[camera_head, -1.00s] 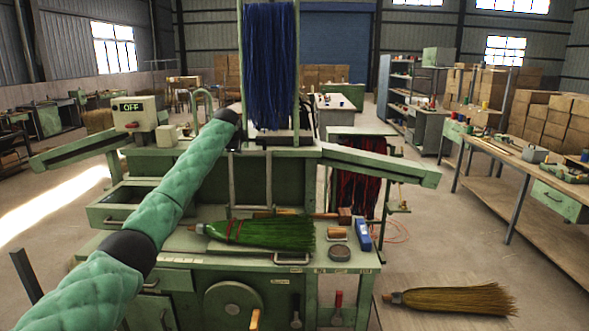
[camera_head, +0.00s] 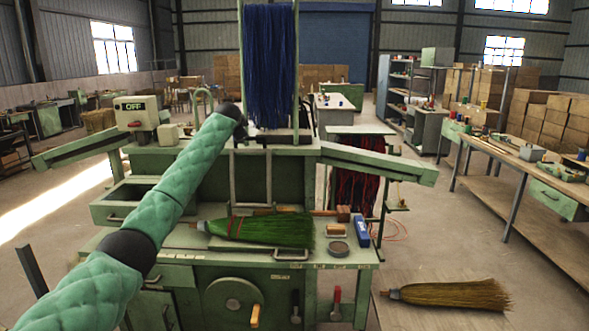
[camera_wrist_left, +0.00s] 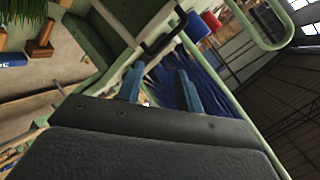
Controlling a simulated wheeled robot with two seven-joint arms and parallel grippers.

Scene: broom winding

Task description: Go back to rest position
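My left arm reaches in from the left in the head view, its dark wrist (camera_head: 231,111) in front of the winding machine (camera_head: 292,170). In the left wrist view my left gripper (camera_wrist_left: 159,88) has its two blue fingers apart, with nothing visible between them. Blue strands lie behind the fingers; whether they touch cannot be told. In the head view the gripper is mostly hidden by the wrist. My right gripper is not in view.
Blue strands (camera_head: 270,65) hang above the machine. A green broom (camera_head: 275,231) lies on its lower bench, beside a blue box (camera_head: 361,232). A control box (camera_head: 136,112) reads OFF. A straw broom (camera_head: 455,295) lies at the lower right. A long workbench (camera_head: 525,172) stands right.

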